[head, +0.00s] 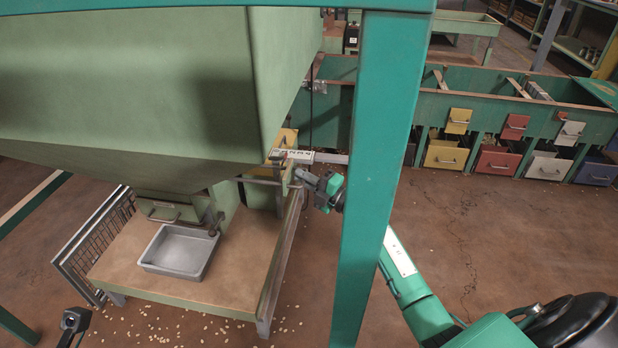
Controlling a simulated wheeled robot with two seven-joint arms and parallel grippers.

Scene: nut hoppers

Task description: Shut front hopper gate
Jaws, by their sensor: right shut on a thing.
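The large green hopper (130,80) fills the upper left. Under it is a small gate (172,211) with a bar handle, above a grey tray (180,251). A second metal gate fitting (268,181) with a bar handle sits at the hopper's right side. My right gripper (300,179) is at this handle's right end and is shut on it; the exact contact is small and hard to see. My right arm passes behind the green post. A dark grey part, which looks like my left gripper (74,321), shows at the lower left; its jaws are unclear.
A green post (381,170) stands close in front and hides part of my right arm. The tray stands on a wooden platform (122,262) beside a wire rack (95,240). Nuts are scattered on the floor. A green bin bench (480,110) with coloured drawers is behind.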

